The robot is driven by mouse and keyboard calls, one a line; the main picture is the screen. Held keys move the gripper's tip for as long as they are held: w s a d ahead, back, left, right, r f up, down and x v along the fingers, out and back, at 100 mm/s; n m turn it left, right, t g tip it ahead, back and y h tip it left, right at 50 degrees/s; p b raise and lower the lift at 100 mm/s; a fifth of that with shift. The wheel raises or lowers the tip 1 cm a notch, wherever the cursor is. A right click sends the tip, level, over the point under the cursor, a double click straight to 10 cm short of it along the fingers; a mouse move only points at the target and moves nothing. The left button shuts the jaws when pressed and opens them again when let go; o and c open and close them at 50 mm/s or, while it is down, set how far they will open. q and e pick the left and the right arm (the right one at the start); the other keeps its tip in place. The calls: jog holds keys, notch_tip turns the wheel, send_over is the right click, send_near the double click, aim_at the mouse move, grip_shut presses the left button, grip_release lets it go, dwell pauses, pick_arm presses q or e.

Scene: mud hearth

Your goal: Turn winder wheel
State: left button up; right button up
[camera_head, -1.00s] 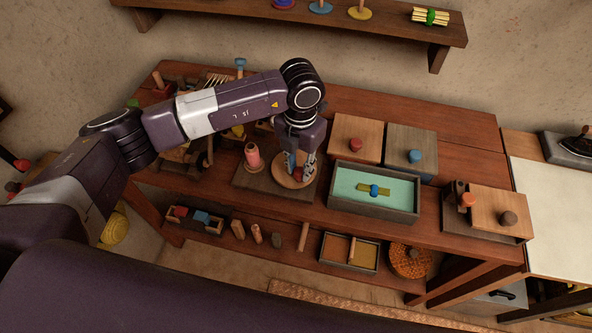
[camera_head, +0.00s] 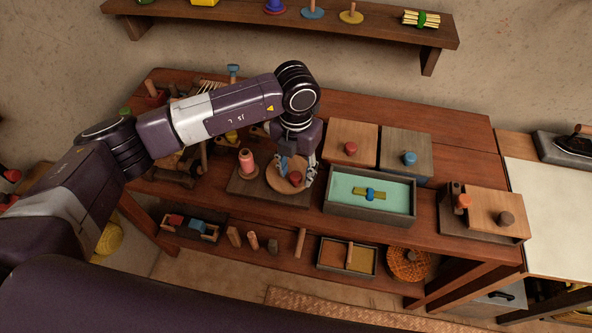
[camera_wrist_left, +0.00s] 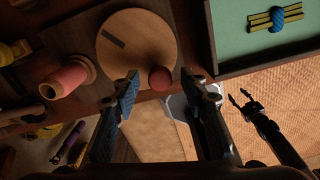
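The winder wheel (camera_head: 274,182) is a flat round wooden disc on a dark base board (camera_head: 240,187), beside a pink spool (camera_head: 246,162). A red knob (camera_head: 295,178) stands near the wheel's front right edge. In the left wrist view the wheel (camera_wrist_left: 140,45) shows a dark slot, and the knob (camera_wrist_left: 160,79) lies between my fingertips with gaps at both sides. My left gripper (camera_head: 297,170) is open above the wheel, pointing down. My right gripper (camera_wrist_left: 240,98) shows only in the left wrist view, right of my left fingers, its fingers apart and empty.
A green-lined tray (camera_head: 368,216) stands close right of the wheel, with two lidded boxes (camera_head: 350,131) behind it. A wooden block set (camera_head: 497,237) is further right. A lower shelf holds small trays and pegs. A wall shelf (camera_head: 300,22) runs above.

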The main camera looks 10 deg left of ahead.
pick_arm(q)
notch_tip(320, 180, up, 12)
dwell(0.6)
dwell(1.0)
